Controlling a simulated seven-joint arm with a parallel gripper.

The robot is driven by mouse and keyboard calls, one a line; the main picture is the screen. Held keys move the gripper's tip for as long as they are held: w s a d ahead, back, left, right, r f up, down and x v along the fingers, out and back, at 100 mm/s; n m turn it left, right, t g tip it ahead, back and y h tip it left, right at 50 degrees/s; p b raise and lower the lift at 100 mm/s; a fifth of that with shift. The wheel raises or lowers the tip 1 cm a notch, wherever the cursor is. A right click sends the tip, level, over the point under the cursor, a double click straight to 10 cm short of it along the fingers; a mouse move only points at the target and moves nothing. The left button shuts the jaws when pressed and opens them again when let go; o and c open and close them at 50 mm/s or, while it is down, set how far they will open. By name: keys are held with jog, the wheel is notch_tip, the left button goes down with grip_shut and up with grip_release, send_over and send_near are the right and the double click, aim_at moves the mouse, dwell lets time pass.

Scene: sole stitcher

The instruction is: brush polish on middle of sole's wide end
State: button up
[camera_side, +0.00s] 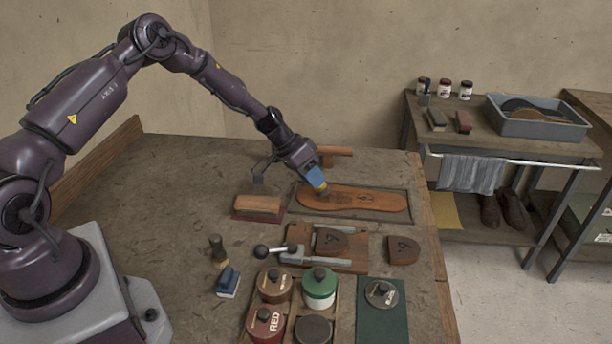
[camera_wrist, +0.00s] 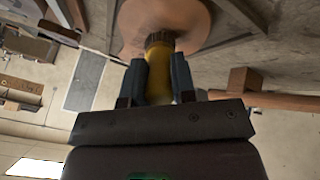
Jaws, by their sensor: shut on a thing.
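The tan-brown sole (camera_side: 365,201) lies flat in a shallow dark tray (camera_side: 408,217) on the bench. My gripper (camera_side: 317,178) is shut on a brush (camera_side: 321,187) with a yellow body, pointing down over the sole's left end. In the wrist view the brush (camera_wrist: 159,75) stands between the two fingers of my gripper (camera_wrist: 160,80). Its dark bristle end (camera_wrist: 160,38) is over the rounded end of the sole (camera_wrist: 190,18) and appears to touch it or be very close; I cannot tell which.
A wooden block brush (camera_side: 258,205) lies left of the tray. A wooden-handled tool (camera_side: 336,151) lies behind. In front are a lever clamp (camera_side: 275,250), heel pieces (camera_side: 402,249), a green tin (camera_side: 319,287), a red tin (camera_side: 265,323) and a blue-based brush (camera_side: 228,282).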

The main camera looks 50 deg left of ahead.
jog(key=shift+w+d, duration=2.2)
jog(key=shift+d, duration=0.05)
jog(key=shift+w+d, duration=0.35)
jog(key=shift+d, duration=0.2)
jog(key=shift+s+a, duration=3.55)
jog(key=shift+w+d, duration=3.55)
jog(key=shift+d, duration=0.05)
notch_tip(320, 180, up, 8)
jog(key=shift+s, duration=0.1)
